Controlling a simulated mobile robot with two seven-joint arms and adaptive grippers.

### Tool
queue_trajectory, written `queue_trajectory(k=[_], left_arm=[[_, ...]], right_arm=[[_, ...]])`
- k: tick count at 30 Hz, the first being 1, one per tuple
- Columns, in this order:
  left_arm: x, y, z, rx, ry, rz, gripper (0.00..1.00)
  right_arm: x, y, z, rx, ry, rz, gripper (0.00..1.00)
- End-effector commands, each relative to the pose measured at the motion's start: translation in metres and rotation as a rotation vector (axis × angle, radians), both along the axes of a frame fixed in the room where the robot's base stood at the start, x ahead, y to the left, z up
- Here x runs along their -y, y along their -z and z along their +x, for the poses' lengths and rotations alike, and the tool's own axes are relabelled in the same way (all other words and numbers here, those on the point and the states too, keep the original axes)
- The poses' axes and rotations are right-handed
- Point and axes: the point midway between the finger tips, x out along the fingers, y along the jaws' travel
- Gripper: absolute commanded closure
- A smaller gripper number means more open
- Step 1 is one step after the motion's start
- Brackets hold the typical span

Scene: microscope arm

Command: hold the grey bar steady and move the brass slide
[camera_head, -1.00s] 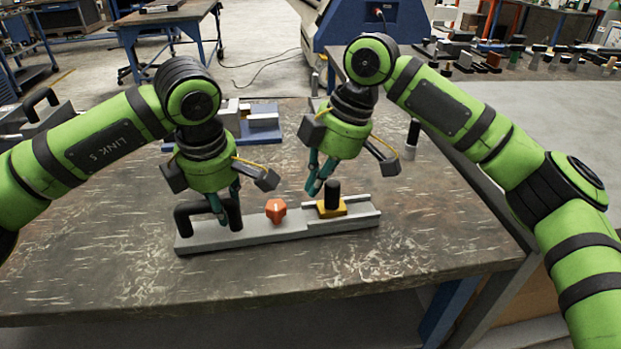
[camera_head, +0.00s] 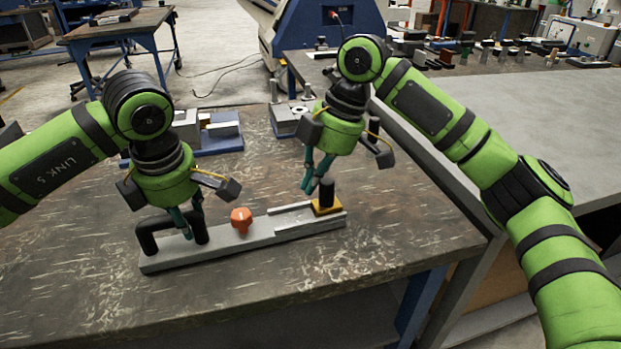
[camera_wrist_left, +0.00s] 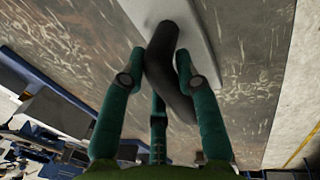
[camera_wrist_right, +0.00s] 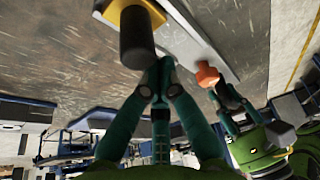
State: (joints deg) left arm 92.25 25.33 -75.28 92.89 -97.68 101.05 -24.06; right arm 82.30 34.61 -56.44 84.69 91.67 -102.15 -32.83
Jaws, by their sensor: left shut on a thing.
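The grey bar (camera_head: 205,247) lies on the worn table with a black arched handle (camera_head: 150,235) at its left end. My left gripper (camera_head: 190,224) is shut on this handle, which passes between its fingers in the left wrist view (camera_wrist_left: 172,72). The brass slide (camera_head: 327,209) sits near the right end of the bar's channel, with an upright black knob (camera_head: 326,191) on top. My right gripper (camera_head: 308,186) has its fingertips together, just left of the knob. In the right wrist view its closed fingers (camera_wrist_right: 162,72) are beside the knob (camera_wrist_right: 137,34); I cannot tell whether they touch it.
An orange knob (camera_head: 241,219) stands on the bar between the grippers. A blue-based fixture (camera_head: 215,140) with grey blocks lies behind. The front of the table (camera_head: 250,290) is clear. A grey bench (camera_head: 520,110) adjoins at right.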

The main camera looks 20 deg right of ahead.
Motion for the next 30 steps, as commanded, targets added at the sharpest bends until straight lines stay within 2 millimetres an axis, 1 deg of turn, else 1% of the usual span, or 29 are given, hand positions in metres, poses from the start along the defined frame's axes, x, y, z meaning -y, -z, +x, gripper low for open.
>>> queue_trajectory(k=[1, 2, 5, 8, 9, 12, 18, 21, 24, 30], left_arm=[[-0.004, -0.002, 0.002, 0.003, -0.009, 0.005, 1.0], [-0.004, -0.002, 0.002, 0.003, -0.01, 0.005, 1.0], [-0.004, -0.002, 0.001, 0.002, -0.009, 0.005, 1.0], [-0.003, -0.002, 0.001, 0.002, -0.008, 0.005, 1.0], [-0.003, -0.002, 0.001, 0.002, -0.007, 0.004, 1.0], [-0.003, -0.001, 0.001, 0.002, -0.007, 0.004, 1.0], [-0.002, -0.001, 0.001, 0.001, -0.005, 0.003, 1.0], [-0.002, -0.001, 0.001, 0.001, -0.004, 0.002, 1.0], [-0.001, -0.001, 0.0, 0.001, -0.003, 0.003, 1.0], [-0.001, -0.001, 0.0, 0.001, -0.002, 0.003, 1.0]], right_arm=[[0.001, 0.002, 0.001, -0.004, 0.008, -0.01, 1.0], [-0.003, 0.002, 0.001, -0.005, 0.006, -0.009, 1.0], [-0.02, 0.002, 0.003, -0.004, 0.0, -0.006, 1.0], [-0.043, 0.001, 0.005, -0.003, -0.005, -0.001, 1.0], [-0.034, -0.013, 0.006, 0.003, 0.003, 0.001, 1.0], [-0.026, -0.037, 0.005, 0.004, 0.002, 0.001, 1.0], [-0.014, -0.074, 0.002, 0.002, -0.002, 0.003, 1.0], [-0.01, -0.085, 0.002, 0.002, -0.001, 0.002, 1.0], [-0.007, -0.092, 0.001, 0.0, -0.001, 0.002, 1.0], [-0.006, -0.095, 0.001, 0.0, -0.003, 0.002, 1.0]])
